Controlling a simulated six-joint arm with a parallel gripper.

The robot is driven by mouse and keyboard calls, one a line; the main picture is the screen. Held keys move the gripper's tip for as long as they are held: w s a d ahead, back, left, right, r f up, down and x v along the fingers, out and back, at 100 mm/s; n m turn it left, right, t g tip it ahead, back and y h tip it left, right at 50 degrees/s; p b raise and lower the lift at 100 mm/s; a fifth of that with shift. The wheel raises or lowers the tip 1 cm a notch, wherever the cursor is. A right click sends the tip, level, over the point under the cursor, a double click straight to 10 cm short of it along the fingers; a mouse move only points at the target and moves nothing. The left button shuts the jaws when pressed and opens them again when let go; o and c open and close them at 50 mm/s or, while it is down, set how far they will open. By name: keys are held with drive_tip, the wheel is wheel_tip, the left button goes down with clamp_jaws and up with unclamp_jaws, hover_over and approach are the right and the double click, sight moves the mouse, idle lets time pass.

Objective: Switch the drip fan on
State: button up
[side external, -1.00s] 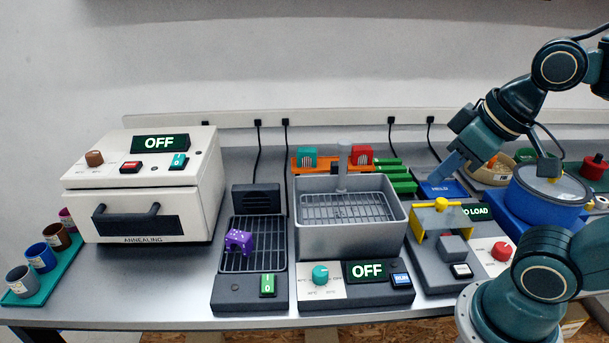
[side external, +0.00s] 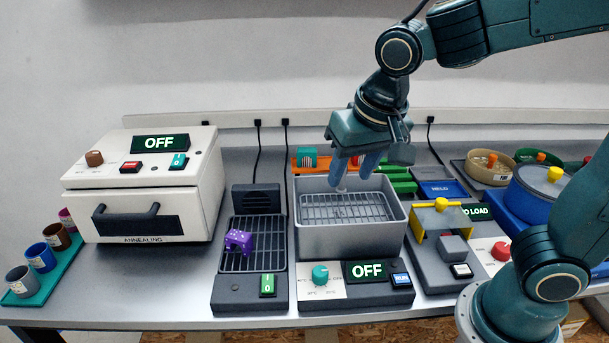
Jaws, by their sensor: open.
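The drip fan station (side external: 223,290) stands at the middle left, with a black fan box (side external: 256,199) at its back and a dark drip rack (side external: 262,257). A purple part (side external: 238,242) sits on the rack. A green rocker switch (side external: 268,285) marked I and 0 is on its front panel; I cannot tell which way it is tipped. My gripper (side external: 354,180) is open and empty, pointing down over the back of the grey basin, up and to the right of the switch.
The grey basin (side external: 350,240) stands right of the fan, with an OFF display (side external: 367,271). A white annealing oven (side external: 150,185) is at the left. A yellow-clamped station (side external: 441,220) and a blue pot (side external: 540,197) are at the right. The space above the drip rack is clear.

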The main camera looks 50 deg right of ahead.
drive_tip(key=w+a+f+m+h, duration=0.15)
drive_tip(key=w+a+f, duration=0.25)
drive_tip(key=a, duration=0.4)
drive_tip(key=m, duration=0.3)
hover_over(268, 282)
drive_tip(key=s+a, duration=0.4)
drive_tip(key=a, duration=0.1)
wheel_tip(268, 282, down, 5)
drive_tip(key=shift+s+d+h, duration=0.2)
drive_tip(key=shift+d+h, duration=0.05)
drive_tip(key=shift+h, duration=0.2)
drive_tip(key=shift+f, duration=0.15)
drive_tip(key=shift+s+x, duration=0.1)
drive_tip(key=shift+x, duration=3.3)
drive_tip(key=shift+s+x, duration=0.15)
drive_tip(key=shift+x, duration=3.3)
clamp_jaws()
